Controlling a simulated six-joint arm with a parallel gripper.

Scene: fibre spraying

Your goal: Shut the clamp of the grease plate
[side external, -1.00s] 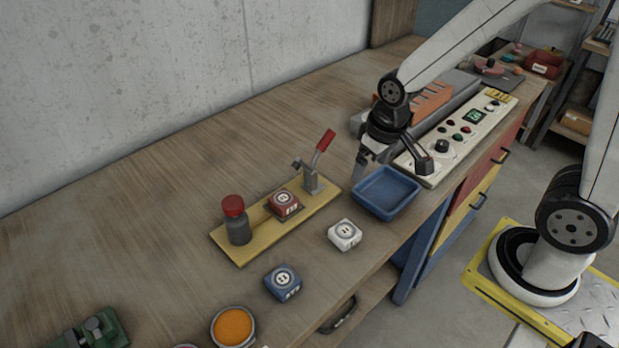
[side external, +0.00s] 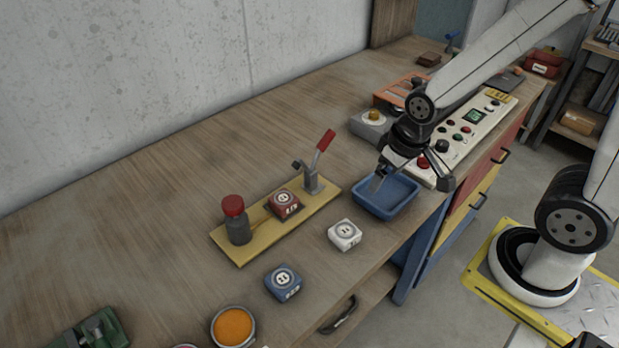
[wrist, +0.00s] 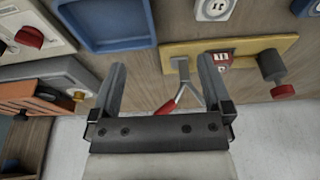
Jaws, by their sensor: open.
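The grease plate is a yellow board (side external: 243,253) on the bench, also at the upper right in the wrist view (wrist: 262,44). It carries a red-capped grey bottle (side external: 238,226), a red block (side external: 284,203) and a metal clamp (side external: 312,180) at its right end. The clamp's red handle (side external: 325,140) stands up and leans right. In the wrist view the handle (wrist: 167,107) shows between my fingers' lines, nearer the right finger, which partly overlaps the plate. My gripper (side external: 374,186) is open and empty, pointing down over the blue tray, right of the clamp and apart from it.
The blue tray (side external: 413,205) lies below my gripper. A white block (side external: 344,234) and a blue block (side external: 283,283) lie in front of the plate. A control panel (side external: 488,110) and a grey box with a yellow knob (side external: 367,128) stand behind.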

